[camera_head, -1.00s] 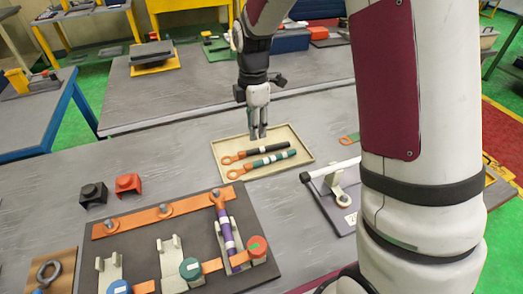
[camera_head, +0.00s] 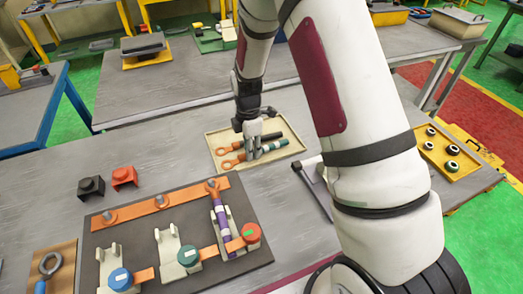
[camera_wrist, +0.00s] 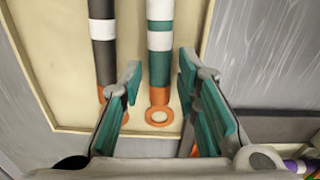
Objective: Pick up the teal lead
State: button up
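The teal lead (camera_head: 272,147), with white bands and an orange ring end, lies in the shallow beige tray (camera_head: 209,146). My gripper (camera_head: 254,155) is low over the tray at the lead and hides part of it. In the wrist view the teal lead (camera_wrist: 160,60) runs between the two open fingers (camera_wrist: 160,78), which stand apart on either side of it. Its orange ring (camera_wrist: 159,124) lies nearer the wrist. I cannot tell whether the fingers touch it. The black lead (camera_wrist: 103,60) lies to the left, outside the left finger.
A dark board (camera_head: 260,272) with an orange bar (camera_head: 158,207), a fitted purple lead (camera_head: 222,220) and several grey holders lies in front. Black (camera_head: 91,188) and red (camera_head: 124,177) blocks stand left. A yellow tray (camera_head: 448,172) with black rings is at right.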

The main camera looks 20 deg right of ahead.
jog(key=shift+f, duration=0.65)
grip_shut()
jog(key=shift+r, duration=0.1)
notch_tip(320, 180, up, 10)
jog(key=b, duration=0.1)
